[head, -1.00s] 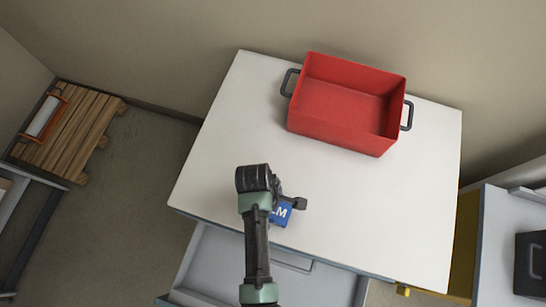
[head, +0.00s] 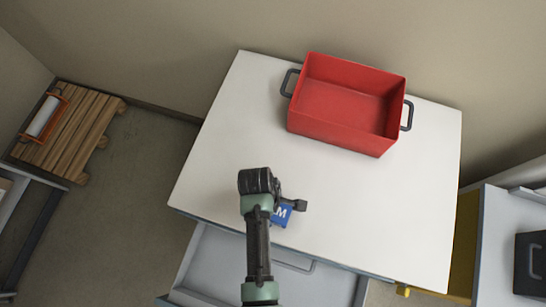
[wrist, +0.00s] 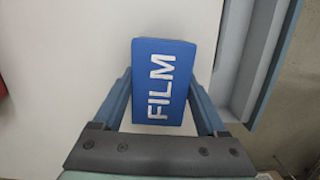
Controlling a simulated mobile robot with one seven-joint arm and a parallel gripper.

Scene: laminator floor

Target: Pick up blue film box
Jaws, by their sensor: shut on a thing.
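The blue film box (wrist: 162,82) with white FILM lettering is between the two fingers of my gripper (wrist: 160,95) in the wrist view. The fingers are shut on its sides. In the head view the box (head: 282,216) shows only in part, with the letter M visible, beside my gripper (head: 292,204) near the front edge of the white tabletop (head: 370,215). The rest of it is hidden by my arm. I cannot tell whether the box touches the tabletop.
A red bin (head: 340,135) with dark handles stands at the back of the table. An open grey drawer (head: 225,260) juts out below the front edge. A wooden pallet (head: 75,135) lies at the left. A dark case (head: 530,265) is at the right. The middle of the tabletop is clear.

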